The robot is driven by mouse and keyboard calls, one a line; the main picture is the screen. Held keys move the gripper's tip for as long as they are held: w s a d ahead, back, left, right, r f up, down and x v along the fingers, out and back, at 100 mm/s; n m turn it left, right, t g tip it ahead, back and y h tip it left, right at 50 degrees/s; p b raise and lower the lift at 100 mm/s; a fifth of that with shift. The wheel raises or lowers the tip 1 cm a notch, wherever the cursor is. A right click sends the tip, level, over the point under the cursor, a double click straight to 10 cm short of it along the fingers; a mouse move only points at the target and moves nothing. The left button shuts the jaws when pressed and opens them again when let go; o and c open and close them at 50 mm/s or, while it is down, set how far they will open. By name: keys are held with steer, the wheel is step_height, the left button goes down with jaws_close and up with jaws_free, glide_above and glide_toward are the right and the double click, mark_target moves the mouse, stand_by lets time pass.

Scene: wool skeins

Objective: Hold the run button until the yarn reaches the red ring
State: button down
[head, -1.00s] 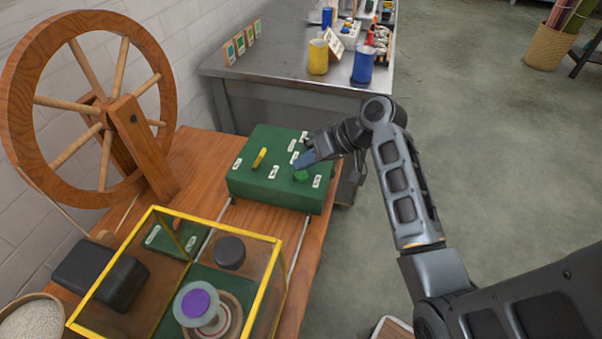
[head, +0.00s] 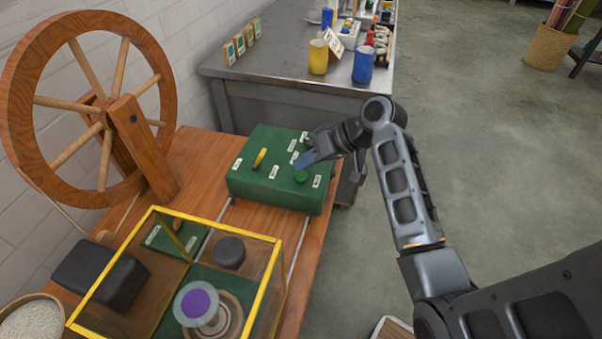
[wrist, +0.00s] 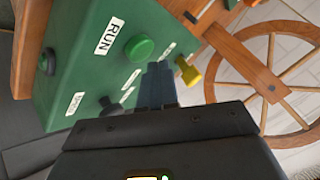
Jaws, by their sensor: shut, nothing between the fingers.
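The green run button (head: 301,176) is on the top of the green control box (head: 262,195). In the wrist view the round green button (wrist: 139,47) is beside the RUN label (wrist: 106,36). My gripper (head: 304,160) is shut and empty, its blue fingertips close to the button. In the wrist view the fingertips (wrist: 158,75) appear beside the button, not covering it; I cannot tell their height above the box. The bobbin with a purple top (head: 201,302) stands inside the yellow-framed guard (head: 219,227).
A yellow knob (head: 259,158) sits on the box, also seen in the wrist view (wrist: 190,73). A dark knob (wrist: 111,107) is near the button. A wooden wheel (head: 20,120) stands at left. A metal table (head: 290,75) with cups is behind. The floor at right is open.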

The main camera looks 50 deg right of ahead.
steer(key=shift+f, duration=0.15)
steer(key=shift+f, duration=0.25)
